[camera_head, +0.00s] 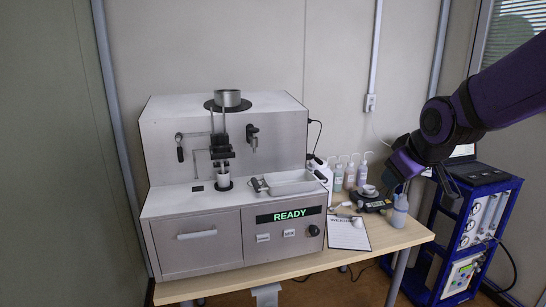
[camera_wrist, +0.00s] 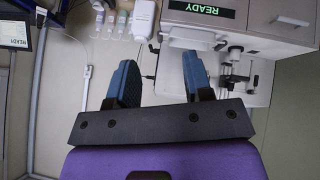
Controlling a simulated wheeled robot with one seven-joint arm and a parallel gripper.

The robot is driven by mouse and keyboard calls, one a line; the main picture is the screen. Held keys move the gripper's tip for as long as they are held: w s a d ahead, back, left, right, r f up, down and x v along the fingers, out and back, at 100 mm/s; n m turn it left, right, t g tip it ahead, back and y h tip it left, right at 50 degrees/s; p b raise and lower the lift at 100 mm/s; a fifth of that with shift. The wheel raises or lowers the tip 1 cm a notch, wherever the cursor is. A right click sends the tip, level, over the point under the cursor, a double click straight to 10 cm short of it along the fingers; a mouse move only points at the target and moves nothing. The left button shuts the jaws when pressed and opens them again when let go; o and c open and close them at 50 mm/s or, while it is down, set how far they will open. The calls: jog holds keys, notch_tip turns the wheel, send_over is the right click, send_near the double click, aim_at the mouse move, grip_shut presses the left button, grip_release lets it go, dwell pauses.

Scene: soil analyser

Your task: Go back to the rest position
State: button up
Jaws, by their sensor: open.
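My purple arm reaches in from the right in the head view. My gripper (camera_head: 408,172) is above the right end of the table, near the blue rack. In the wrist view my gripper (camera_wrist: 158,80) has its two blue-grey fingers spread wide, with nothing between them. The soil analyser (camera_head: 225,130) stands on the table, well to the left of my gripper, and its display (camera_head: 289,215) reads READY. A small cup (camera_head: 223,176) sits under its spout. In the wrist view the analyser (camera_wrist: 240,38) appears upside down at the upper right.
The wooden table (camera_head: 345,257) holds a clipboard (camera_head: 348,233), several bottles (camera_head: 350,174), a small dark scale (camera_head: 372,205) and a wash bottle (camera_head: 399,211) just below my gripper. The blue rack (camera_head: 432,243) with a laptop (camera_head: 462,160) stands at the right, close to my arm.

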jog(key=s+d+r+m+g, duration=0.1)
jog(key=s+r+m, duration=0.1)
jog(key=s, duration=0.9)
jog(key=s+d+r+m+g, duration=0.1)
jog(key=s+d+r+m, duration=0.1)
jog(key=s, duration=1)
jog(key=shift+d+m+h, duration=0.3)
jog(key=shift+m, duration=0.5)
